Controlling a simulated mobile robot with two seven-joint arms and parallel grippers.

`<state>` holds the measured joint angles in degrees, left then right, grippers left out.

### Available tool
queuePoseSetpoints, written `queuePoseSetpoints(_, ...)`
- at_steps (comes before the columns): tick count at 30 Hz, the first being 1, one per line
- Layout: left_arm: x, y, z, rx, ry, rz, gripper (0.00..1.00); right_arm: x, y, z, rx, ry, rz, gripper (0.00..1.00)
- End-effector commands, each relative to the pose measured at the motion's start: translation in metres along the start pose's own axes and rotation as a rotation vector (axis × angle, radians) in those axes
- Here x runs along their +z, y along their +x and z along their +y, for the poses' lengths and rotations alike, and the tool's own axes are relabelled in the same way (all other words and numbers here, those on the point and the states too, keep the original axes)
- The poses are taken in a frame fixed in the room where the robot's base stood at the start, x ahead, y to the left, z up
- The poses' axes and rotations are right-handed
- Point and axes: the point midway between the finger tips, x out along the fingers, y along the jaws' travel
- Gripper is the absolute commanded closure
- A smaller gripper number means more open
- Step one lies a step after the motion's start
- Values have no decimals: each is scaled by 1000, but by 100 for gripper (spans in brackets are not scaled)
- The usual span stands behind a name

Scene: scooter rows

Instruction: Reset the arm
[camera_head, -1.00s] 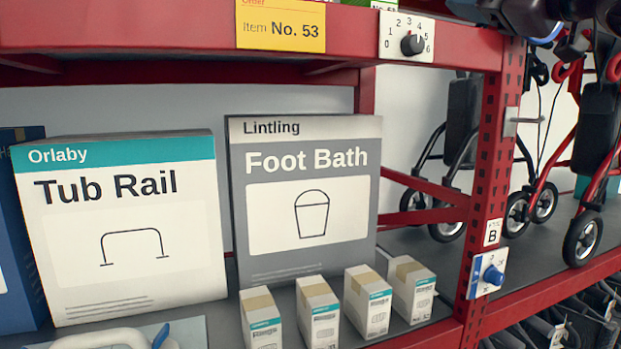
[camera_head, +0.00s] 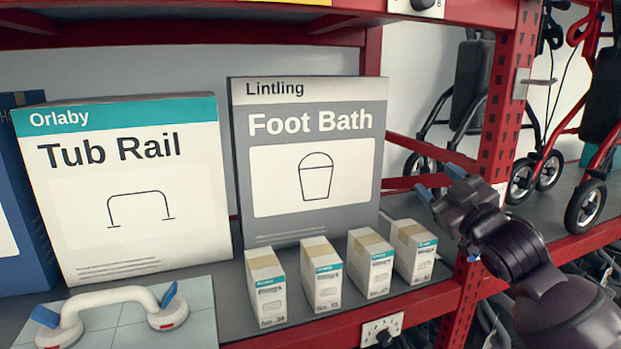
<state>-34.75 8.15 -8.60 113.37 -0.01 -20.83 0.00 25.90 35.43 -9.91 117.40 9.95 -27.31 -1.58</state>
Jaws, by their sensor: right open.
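My right gripper (camera_head: 439,182) is at the right of the head view, its dark purple arm coming in from the lower right. Its two blue-grey fingertips are apart, point up and left, and hold nothing. It is in front of the red shelf post (camera_head: 505,95), right of and above the small white cartons (camera_head: 412,262), and appears clear of them. The wrist covers part of the post and most of the blue-knob plate there. My left gripper is not in view.
The Tub Rail box (camera_head: 130,235) and Foot Bath box (camera_head: 312,215) stand on the shelf behind several cartons. A white grab rail (camera_head: 110,296) lies at lower left. Dial plates sit on the upper beam (camera_head: 416,8) and lower beam (camera_head: 381,330). Rollators (camera_head: 585,205) stand at right.

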Motion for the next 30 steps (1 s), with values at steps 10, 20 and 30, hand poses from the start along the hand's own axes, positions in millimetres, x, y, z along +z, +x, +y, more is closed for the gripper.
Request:
queuePoseSetpoints(10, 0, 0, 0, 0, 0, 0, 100, 144, -94, -88, 18, 178, -239, 41)
queuePoseSetpoints(20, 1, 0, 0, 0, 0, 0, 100, 240, -224, -174, 42, 329, -526, 41)
queuePoseSetpoints(30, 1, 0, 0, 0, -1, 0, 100, 281, -370, -249, 76, 488, -815, 41)
